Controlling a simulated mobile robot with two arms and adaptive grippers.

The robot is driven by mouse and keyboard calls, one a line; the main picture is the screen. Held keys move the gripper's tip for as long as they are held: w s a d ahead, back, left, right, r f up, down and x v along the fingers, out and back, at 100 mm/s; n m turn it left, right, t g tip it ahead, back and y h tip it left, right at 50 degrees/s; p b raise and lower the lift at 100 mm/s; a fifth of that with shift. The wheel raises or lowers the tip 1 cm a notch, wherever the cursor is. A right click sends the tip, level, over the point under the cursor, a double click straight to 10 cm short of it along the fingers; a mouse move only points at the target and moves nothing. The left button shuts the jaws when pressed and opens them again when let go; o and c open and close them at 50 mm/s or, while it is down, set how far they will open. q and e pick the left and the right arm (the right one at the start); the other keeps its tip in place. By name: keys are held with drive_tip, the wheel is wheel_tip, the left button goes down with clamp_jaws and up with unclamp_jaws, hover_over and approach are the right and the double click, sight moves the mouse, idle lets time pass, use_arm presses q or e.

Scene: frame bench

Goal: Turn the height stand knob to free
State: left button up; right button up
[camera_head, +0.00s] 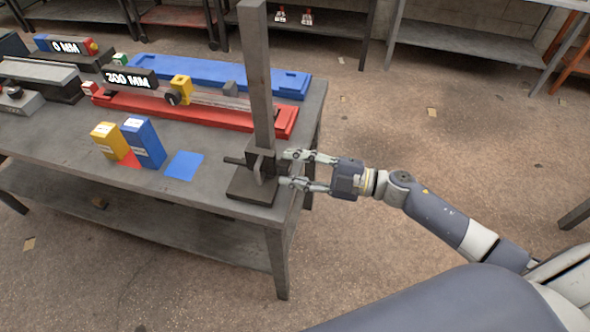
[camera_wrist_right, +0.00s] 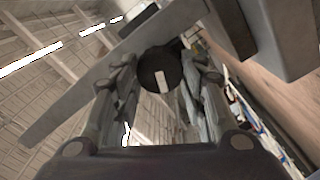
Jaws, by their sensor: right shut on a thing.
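The height stand (camera_head: 258,80) is a tall grey post on a dark square base at the right front corner of the bench. A dark carriage block sits low on the post. My right gripper (camera_head: 284,168) is at the right side of this block, with its fingers around the knob, which is mostly hidden in the head view. In the right wrist view the knob (camera_wrist_right: 160,70) is a dark round disc with a pale stripe on its face. It lies between the fingers of my right gripper (camera_wrist_right: 160,88), which is shut on it. My left gripper is not in view.
A red tray (camera_head: 190,116) and a blue tray (camera_head: 215,75) lie behind on the bench (camera_head: 215,212). A yellow box (camera_head: 108,141), a blue box (camera_head: 144,143) and a flat blue square (camera_head: 184,165) lie left of the stand.

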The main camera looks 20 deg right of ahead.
drive_tip(key=shift+f+n+b, duration=0.1)
drive_tip(key=shift+n+b, duration=1)
drive_tip(key=shift+n, duration=1)
drive_tip(key=o, duration=1.1)
drive_tip(key=shift+c, duration=0.2)
drive_tip(key=shift+s, duration=0.1)
drive_tip(key=v, duration=1.2)
